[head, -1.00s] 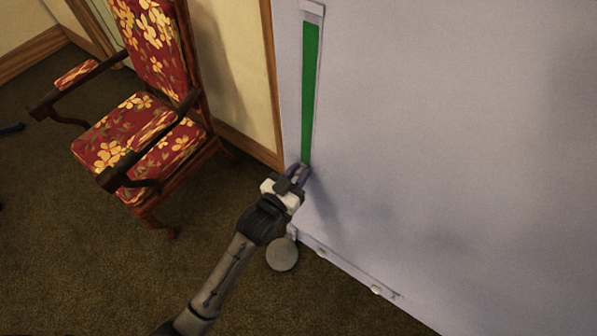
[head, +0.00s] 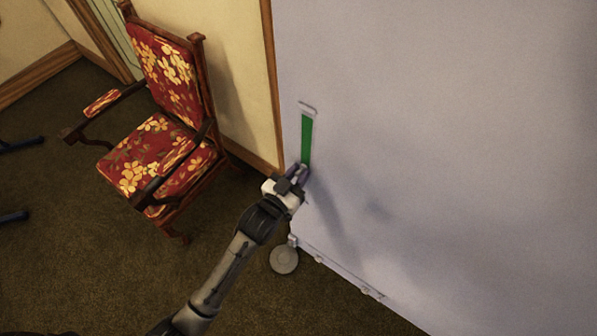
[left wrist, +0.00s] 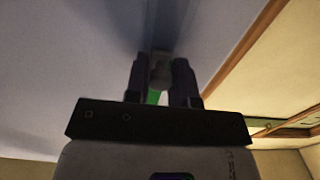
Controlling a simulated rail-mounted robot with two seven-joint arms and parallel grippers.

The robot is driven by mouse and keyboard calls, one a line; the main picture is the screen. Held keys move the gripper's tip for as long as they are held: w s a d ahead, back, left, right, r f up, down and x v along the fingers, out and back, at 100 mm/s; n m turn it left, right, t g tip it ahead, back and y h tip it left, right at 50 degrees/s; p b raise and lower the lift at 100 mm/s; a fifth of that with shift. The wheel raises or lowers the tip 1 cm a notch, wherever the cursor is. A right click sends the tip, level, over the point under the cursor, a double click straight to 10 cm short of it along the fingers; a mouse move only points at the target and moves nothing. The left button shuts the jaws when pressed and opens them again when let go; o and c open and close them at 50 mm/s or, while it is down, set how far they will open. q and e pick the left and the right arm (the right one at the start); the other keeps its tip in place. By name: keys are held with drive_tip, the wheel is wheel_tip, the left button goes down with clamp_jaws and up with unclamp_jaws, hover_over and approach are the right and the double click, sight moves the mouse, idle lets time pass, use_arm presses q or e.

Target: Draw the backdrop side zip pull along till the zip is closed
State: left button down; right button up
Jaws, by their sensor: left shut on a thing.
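The backdrop (head: 450,150) is a large pale grey-lilac panel filling the right of the head view. Near its left edge runs the side zip, with a green strip (head: 306,138) showing between a pale top end (head: 307,106) and my left gripper. My left gripper (head: 298,175) is at the lower end of the green strip. In the left wrist view its two dark fingers are shut on the small grey zip pull (left wrist: 161,68). A bit of green (left wrist: 153,97) shows between the fingers. The pull is mostly hidden by the gripper in the head view. My right gripper is not in view.
A red floral armchair (head: 150,165) stands left of the backdrop on dark carpet. A round grey disc (head: 284,259) lies on the floor by the backdrop's lower left corner. A wood-trimmed wall (head: 237,80) is behind.

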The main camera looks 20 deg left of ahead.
use_arm(q)
wheel_tip(320, 180, up, 19)
drive_tip(key=p, duration=1.7)
drive_tip(key=shift+r, duration=0.15)
drive_tip(key=c, duration=1)
unclamp_jaws()
drive_tip(key=shift+o, duration=0.2)
drive_tip(key=shift+s+a, duration=0.1)
drive_tip(key=shift+s, duration=0.35)
drive_tip(key=b, duration=0.3)
approach(308, 117)
drive_tip(key=v, duration=0.7)
